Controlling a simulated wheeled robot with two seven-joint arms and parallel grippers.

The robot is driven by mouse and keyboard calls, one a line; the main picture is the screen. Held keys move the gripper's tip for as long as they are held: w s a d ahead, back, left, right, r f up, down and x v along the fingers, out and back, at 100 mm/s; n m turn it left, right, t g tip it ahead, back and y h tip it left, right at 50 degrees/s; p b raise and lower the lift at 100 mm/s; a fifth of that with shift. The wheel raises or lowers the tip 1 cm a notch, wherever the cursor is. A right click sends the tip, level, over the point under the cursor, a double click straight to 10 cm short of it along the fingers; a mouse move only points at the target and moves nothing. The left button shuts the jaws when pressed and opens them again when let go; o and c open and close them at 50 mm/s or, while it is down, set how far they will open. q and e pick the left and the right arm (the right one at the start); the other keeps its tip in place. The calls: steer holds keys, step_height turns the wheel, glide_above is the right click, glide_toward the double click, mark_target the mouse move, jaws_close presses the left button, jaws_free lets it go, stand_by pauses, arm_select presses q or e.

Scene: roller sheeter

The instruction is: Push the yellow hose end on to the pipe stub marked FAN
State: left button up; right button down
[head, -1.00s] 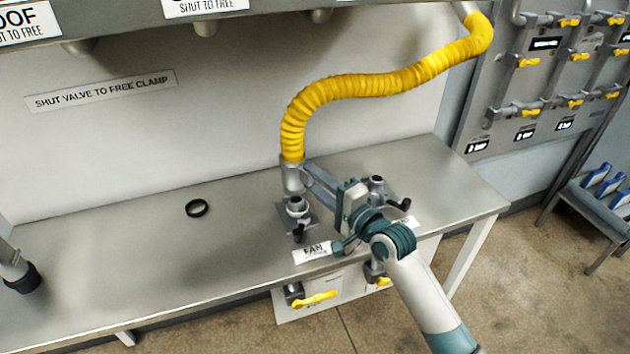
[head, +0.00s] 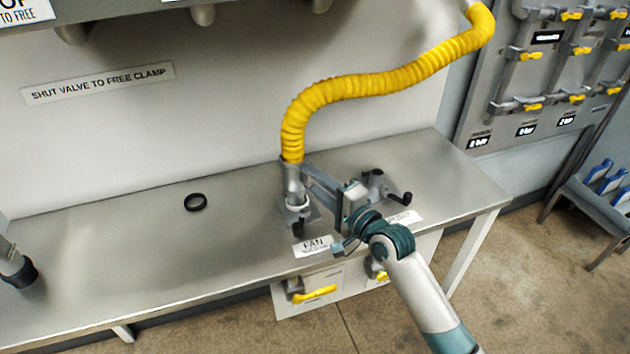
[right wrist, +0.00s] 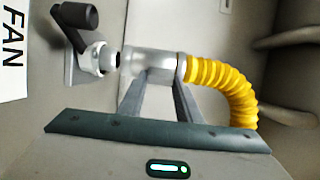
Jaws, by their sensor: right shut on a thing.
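The yellow hose (head: 375,82) hangs from the upper right and bends down to a grey metal cuff (head: 292,178) at its end. My right gripper (head: 296,180) is shut on this cuff, which is upright just above the FAN stub (head: 298,204). In the right wrist view the cuff (right wrist: 152,64) lines up with the stub (right wrist: 104,60), and a small gap seems to show between them. The FAN label (head: 313,246) lies in front of the stub; it also shows in the right wrist view (right wrist: 13,50). My left gripper is not clearly in view.
A second stub with a black-handled clamp (head: 378,186) stands to the right on the bench (head: 110,262). A black ring (head: 195,202) lies on the bench to the left. Yellow-handled valves (head: 315,293) are on the bench front. The bench's left part is mostly clear.

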arm_select(q)
steer(key=shift+r, duration=0.2)
arm_select(e)
steer(key=shift+r, duration=0.15)
arm_select(q)
steer(key=shift+w, duration=0.35)
steer(key=shift+a+r+p, duration=0.1)
steer(key=shift+r+p, duration=0.1)
steer(key=shift+p, duration=0.25)
arm_select(e)
steer(key=shift+f, duration=0.2)
arm_select(q)
steer(key=shift+s, duration=0.25)
steer(key=shift+w+f+b, duration=0.1)
steer(key=shift+f+b, duration=0.55)
steer(key=shift+b, duration=0.1)
arm_select(e)
steer(key=shift+d+f, duration=0.1)
steer(key=shift+f, duration=1.3)
arm_select(q)
steer(key=shift+f, duration=0.1)
arm_select(e)
steer(key=shift+s, duration=0.1)
